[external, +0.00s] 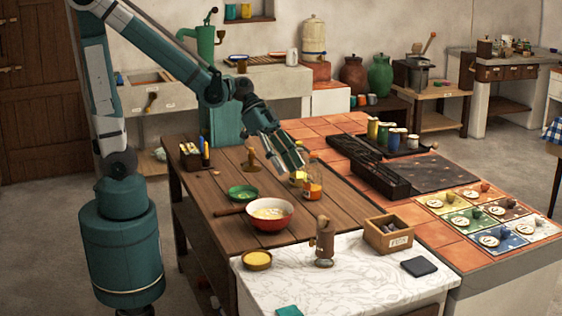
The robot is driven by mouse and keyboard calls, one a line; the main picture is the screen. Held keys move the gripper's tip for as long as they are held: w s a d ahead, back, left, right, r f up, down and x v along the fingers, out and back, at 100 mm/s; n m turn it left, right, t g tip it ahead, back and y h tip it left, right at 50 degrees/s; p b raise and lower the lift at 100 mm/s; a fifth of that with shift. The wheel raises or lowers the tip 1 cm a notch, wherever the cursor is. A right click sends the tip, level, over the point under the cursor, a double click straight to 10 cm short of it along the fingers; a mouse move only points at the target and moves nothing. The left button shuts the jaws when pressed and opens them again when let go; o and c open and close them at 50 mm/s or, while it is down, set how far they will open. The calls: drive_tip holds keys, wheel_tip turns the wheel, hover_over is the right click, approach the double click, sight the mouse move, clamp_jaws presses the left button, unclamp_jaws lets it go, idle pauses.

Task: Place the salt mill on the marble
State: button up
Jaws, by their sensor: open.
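The marble (375,262) is a white veined slab at the front of the wooden table. A brown wooden, turned piece (251,160) stands on the planks near the back; it may be the salt mill, but it is too small to be sure. A brown, mill-like device with a side knob (325,241) stands upright on the marble; I cannot tell whether it is the salt mill. My gripper (296,167) is open above the planks, pointing down and right, just right of the wooden piece. Its fingertips are close to an orange bottle (313,182) and a yellow one; contact cannot be told.
A red bowl (270,216) and green dish (243,192) sit on the planks. The marble's back edge holds a wooden box (390,235); a yellow dish (257,260) and dark square (419,267) lie on the marble.

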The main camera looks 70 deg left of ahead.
drive_tip(key=s+a+r+n+t+y, duration=0.1)
drive_tip(key=s+a+n+y, duration=0.3)
drive_tip(key=a, duration=0.8)
drive_tip(key=s+a+r+n+t+y, duration=0.2)
drive_tip(key=s+a+r+n+y, duration=0.2)
drive_tip(key=a, duration=0.8)
drive_tip(key=s+n, duration=0.2)
drive_tip(key=s, duration=0.1)
drive_tip(key=shift+s+t, duration=0.15)
drive_tip(key=shift+t, duration=0.15)
